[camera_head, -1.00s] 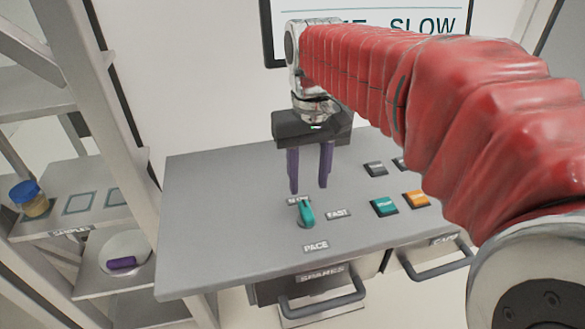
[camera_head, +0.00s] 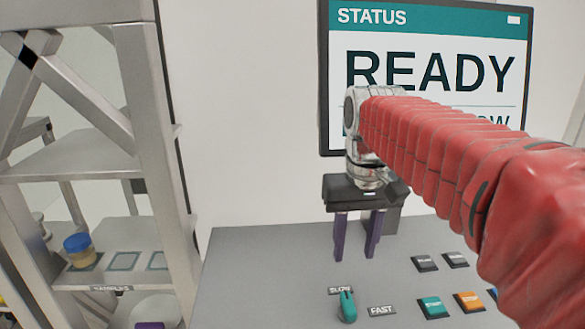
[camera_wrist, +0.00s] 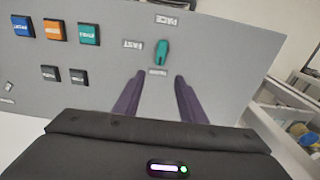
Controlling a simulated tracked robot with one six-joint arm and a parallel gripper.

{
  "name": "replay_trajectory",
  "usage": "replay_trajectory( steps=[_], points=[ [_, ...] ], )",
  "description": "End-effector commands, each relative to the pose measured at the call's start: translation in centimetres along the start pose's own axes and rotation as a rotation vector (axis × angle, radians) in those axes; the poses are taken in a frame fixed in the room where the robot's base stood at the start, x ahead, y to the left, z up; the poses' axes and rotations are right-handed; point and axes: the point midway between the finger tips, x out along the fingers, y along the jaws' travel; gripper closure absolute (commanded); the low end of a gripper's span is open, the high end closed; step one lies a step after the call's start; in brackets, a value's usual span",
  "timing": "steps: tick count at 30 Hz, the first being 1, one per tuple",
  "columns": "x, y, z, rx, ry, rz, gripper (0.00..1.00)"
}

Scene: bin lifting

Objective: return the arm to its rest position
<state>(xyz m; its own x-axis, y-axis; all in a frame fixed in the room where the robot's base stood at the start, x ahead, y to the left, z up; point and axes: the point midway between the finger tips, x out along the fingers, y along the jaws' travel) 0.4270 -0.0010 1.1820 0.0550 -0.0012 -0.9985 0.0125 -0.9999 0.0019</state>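My gripper (camera_head: 354,250) hangs above the grey console, its two purple fingers pointing down and apart with nothing between them. It also shows in the wrist view (camera_wrist: 158,85), open, with the teal pace knob (camera_wrist: 162,52) beyond the fingertips. My red-sleeved arm reaches in from the right in the head view. The teal knob (camera_head: 346,306) stands below the fingers, clear of them, beside the SLOW label (camera_head: 341,290) and left of the FAST label (camera_head: 381,310).
The grey console (camera_head: 260,260) has several buttons, including a teal one (camera_head: 433,306) and an orange one (camera_head: 468,301). A status screen (camera_head: 430,70) behind reads READY. A metal shelf (camera_head: 150,130) at the left holds a blue-lidded jar (camera_head: 79,250).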

Motion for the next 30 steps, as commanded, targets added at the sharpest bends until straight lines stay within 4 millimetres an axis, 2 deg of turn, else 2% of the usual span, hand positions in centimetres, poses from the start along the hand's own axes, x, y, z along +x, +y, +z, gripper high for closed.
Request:
replay_trajectory(
  steps=[3, 8, 19, 30],
  points=[
    [2.1, 0.0, 0.0, 0.003, 0.025, 0.0, 0.62],
    [4.1, 0.0, 1.3, 0.006, 0.089, 0.001, 0.62],
    [7.7, -0.2, 6.5, 0.012, 0.257, 0.001, 0.62],
    [10.0, -0.3, 12.0, 0.013, 0.381, 0.001, 0.62]
  ],
)
